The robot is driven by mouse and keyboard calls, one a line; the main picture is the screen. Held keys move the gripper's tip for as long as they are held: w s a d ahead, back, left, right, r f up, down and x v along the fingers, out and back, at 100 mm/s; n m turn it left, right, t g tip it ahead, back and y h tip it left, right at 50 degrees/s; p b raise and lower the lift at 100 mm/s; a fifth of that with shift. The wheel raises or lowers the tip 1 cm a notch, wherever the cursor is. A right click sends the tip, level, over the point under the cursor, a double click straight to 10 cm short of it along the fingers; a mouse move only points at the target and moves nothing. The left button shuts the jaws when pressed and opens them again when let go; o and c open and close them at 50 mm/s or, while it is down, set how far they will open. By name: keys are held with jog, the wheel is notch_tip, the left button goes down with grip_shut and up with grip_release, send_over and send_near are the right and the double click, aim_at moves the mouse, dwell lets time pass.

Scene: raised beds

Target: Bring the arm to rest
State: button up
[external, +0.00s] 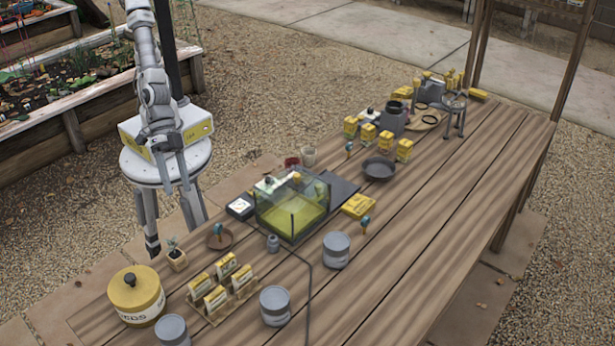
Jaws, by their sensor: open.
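My arm hangs folded over my own round white base at the upper left of the external view. My gripper (174,184) points down in front of that base, beyond the left edge of the wooden table (440,235). Its jaws are open, with nothing visible between them. It is apart from the table and touches none of the things on it.
Near my side stand a yellow-lidded seed tin (136,296), a small potted plant (176,257), a brown dish (219,237) and a glass tank (291,205). Seed packets, grey cans (336,250) and a dark bowl (379,168) also stand there. The table's right side is clear.

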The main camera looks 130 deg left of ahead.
jog(key=s+a+r+m+g+p, duration=0.25)
jog(key=s+a+r, duration=0.25)
jog(key=a+r, duration=0.7)
jog(key=s+a+f+m+y+b, duration=0.1)
jog(key=s+a+y+b, duration=0.2)
jog(key=s+a, duration=0.5)
jog(key=s, duration=0.4)
jog(key=shift+s+a+f+t+y+b, duration=0.2)
jog(key=shift+a+t+y+b, duration=0.1)
jog(key=shift+a+t+b, duration=0.1)
